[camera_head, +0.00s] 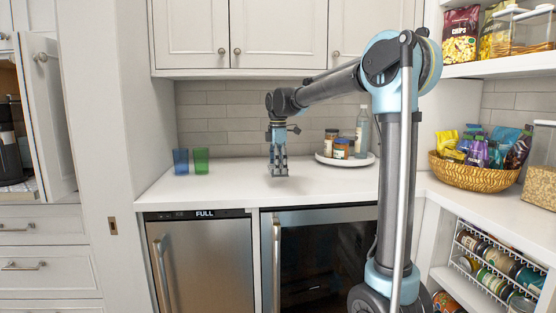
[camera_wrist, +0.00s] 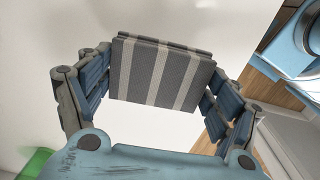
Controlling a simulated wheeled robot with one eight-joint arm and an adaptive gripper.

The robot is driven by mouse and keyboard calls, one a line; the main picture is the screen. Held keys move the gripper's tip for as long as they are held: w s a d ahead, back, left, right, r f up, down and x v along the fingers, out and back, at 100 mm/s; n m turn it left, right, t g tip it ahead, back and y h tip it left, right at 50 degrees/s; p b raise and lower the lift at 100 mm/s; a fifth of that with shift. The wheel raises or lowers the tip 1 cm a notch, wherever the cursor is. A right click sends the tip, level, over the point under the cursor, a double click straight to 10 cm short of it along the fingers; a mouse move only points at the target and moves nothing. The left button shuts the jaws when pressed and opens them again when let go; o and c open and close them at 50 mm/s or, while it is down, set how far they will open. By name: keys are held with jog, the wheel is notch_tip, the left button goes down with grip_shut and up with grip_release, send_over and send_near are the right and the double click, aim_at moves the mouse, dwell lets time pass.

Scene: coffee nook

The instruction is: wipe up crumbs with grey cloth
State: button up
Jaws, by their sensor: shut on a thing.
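My gripper (camera_head: 278,171) points down over the white counter (camera_head: 235,191), between the cups and the round tray. In the wrist view its fingers are shut on the grey cloth (camera_wrist: 160,73), a folded block with grey and pale stripes. The cloth fills the space between the fingertips. In the head view the cloth is too small to make out apart from the gripper. A soft shadow lies on the counter around the spot below the gripper; I cannot tell whether the cloth touches the surface. No crumbs can be made out in either view.
A blue cup (camera_head: 181,162) and a green cup (camera_head: 201,161) stand left of my gripper. A round white tray (camera_head: 323,159) with jars and a bottle (camera_head: 362,131) stands to the right. A snack basket (camera_head: 468,171) is farther right. The counter's front middle looks clear.

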jog(key=shift+r, duration=1.85)
jog(key=shift+s, duration=0.15)
